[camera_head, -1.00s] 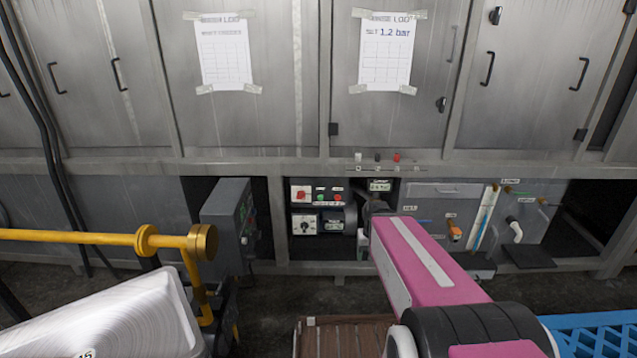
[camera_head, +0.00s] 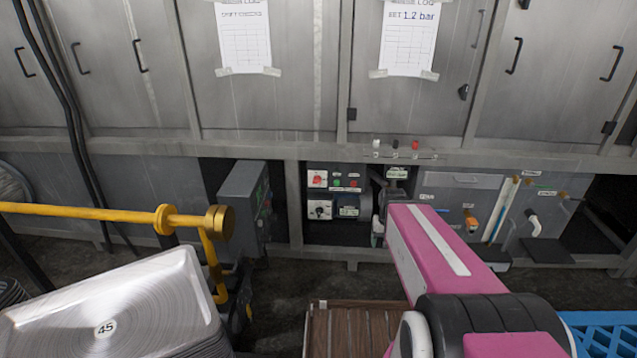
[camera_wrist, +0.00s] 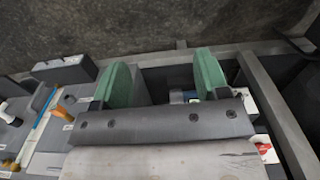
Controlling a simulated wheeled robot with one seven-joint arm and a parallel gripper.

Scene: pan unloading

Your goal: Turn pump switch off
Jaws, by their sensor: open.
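A control panel stands in the dark opening under the steel cabinets in the head view. It carries a red rotary switch (camera_head: 318,179) on a white plate, and below it a black rotary switch (camera_head: 320,210) on another white plate. Which one is the pump switch I cannot read. My gripper (camera_wrist: 160,82) shows two green fingers, spread apart with nothing between them. In the head view it is mostly hidden behind my pink arm, just right of the panel. In the wrist view the red switch (camera_wrist: 263,149) shows at lower right, beside the gripper and not between the fingers.
A grey control box (camera_head: 243,205) stands left of the panel, near a yellow pipe (camera_head: 100,212). Valves and an orange handle (camera_head: 471,222) are on the right. A stack of trays (camera_head: 110,310) is in the left foreground, with wooden slats (camera_head: 345,330) on the floor.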

